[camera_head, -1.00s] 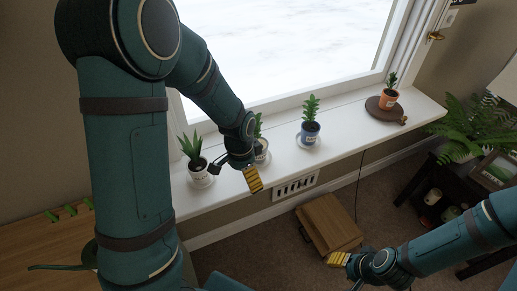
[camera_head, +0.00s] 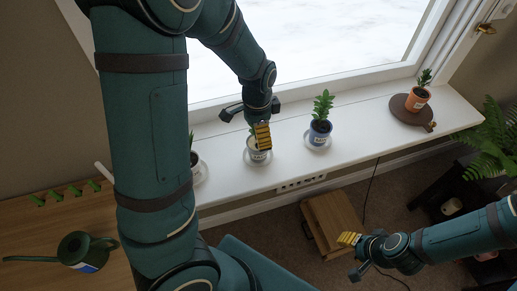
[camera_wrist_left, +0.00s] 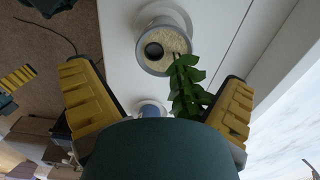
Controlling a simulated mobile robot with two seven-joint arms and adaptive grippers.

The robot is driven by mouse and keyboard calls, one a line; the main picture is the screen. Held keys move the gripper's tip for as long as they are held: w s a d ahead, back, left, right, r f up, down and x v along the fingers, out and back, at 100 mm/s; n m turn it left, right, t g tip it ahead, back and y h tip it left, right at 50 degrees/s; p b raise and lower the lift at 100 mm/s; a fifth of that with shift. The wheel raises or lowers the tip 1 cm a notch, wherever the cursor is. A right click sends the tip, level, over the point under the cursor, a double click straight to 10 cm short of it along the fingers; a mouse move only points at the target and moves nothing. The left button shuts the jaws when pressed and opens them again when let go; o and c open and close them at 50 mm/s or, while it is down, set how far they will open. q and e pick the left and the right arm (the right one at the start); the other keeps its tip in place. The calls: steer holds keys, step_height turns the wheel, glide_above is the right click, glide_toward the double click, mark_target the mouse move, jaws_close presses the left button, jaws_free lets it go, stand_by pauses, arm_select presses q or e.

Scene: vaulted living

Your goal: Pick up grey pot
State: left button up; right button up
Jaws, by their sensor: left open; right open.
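The grey pot (camera_head: 258,155) holds a small green plant and stands on a saucer on the white windowsill. In the head view my left gripper (camera_head: 250,125) is over it and hides part of it. In the left wrist view the pot (camera_wrist_left: 143,60) shows from above, with pale soil, a dark round spot and leaves (camera_wrist_left: 187,88). My left gripper's yellow-padded fingers (camera_wrist_left: 157,80) are spread wide, with the leaves between them and the pot beyond the tips. My right gripper (camera_head: 352,255) is open and empty, low over the floor at the right.
The windowsill (camera_head: 350,145) also carries a blue pot (camera_head: 319,132), an orange pot (camera_head: 417,98) on a brown board and a partly hidden pot at left. The window is behind. A green watering can (camera_head: 85,250) stands on a wooden table. A wooden box (camera_head: 333,225) is on the floor.

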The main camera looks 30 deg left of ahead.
mark_target(256, 156)
arm_select(q)
step_height(256, 156, down, 3)
steer(key=shift+w+r, duration=0.15)
steer(key=shift+r, duration=0.05)
steer(key=shift+f+b, duration=0.3)
steer(key=f+b, duration=0.1)
steer(key=f, duration=0.4)
steer(key=shift+w+a+b, duration=0.1)
steer(key=shift+w+b, duration=0.1)
steer(key=shift+b, duration=0.15)
steer(key=c, duration=1.1)
steer(key=shift+c, duration=0.2)
